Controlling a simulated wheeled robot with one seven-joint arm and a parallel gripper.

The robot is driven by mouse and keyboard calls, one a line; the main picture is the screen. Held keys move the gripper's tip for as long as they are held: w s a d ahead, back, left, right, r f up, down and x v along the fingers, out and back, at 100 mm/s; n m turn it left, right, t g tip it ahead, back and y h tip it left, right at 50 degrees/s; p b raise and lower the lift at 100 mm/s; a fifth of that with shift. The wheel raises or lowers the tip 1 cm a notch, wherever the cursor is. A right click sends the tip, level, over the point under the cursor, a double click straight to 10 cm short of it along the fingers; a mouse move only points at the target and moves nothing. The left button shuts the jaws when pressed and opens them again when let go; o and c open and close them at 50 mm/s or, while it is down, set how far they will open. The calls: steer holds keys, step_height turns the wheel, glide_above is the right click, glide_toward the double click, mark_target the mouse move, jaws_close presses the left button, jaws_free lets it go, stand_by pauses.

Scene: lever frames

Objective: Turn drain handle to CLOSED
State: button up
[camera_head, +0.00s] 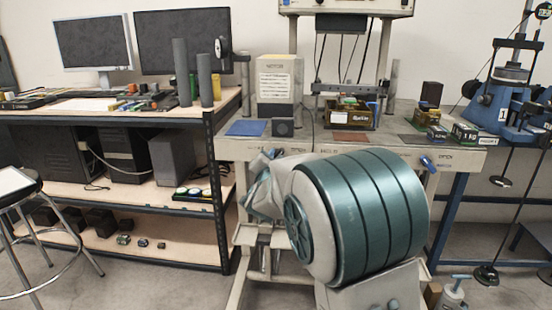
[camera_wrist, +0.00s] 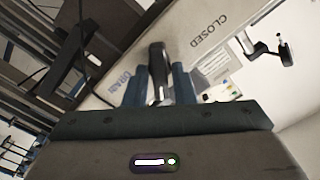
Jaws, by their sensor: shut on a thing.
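The drain handle (camera_wrist: 157,62) is a dark lever in the middle of the wrist view, standing out from a pale panel (camera_wrist: 188,22). My gripper (camera_wrist: 161,80) has its two blue-grey fingers on either side of the handle, shut on it. A "DRAIN" label shows just left of the fingers. The word "CLOSED" is printed on the panel to the upper right of the handle. In the head view my large teal and grey arm covers the middle of the bench front, and I cannot make out the drain handle there.
The workbench (camera_head: 462,139) carries a label box (camera_head: 278,80), a blue pad (camera_head: 246,127) and small boxes. A blue handle (camera_head: 428,163) is on its front at right. Shelves (camera_head: 60,116) with monitors stand left, with a stool (camera_head: 20,190) before them. Blue test equipment (camera_head: 490,110) stands right.

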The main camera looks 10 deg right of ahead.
steer(key=n+p, duration=0.2)
steer(key=n, duration=0.2)
steer(key=n+p, duration=0.3)
steer(key=n, duration=0.1)
steer(key=shift+a+r+n, duration=0.15)
steer(key=shift+n, duration=0.25)
steer(key=n+p, duration=0.3)
steer(key=n, duration=0.1)
steer(key=shift+n+p, duration=1.2)
steer(key=shift+n, duration=0.8)
steer(key=shift+f, duration=0.2)
steer(key=o, duration=0.8)
steer(key=shift+a, duration=0.1)
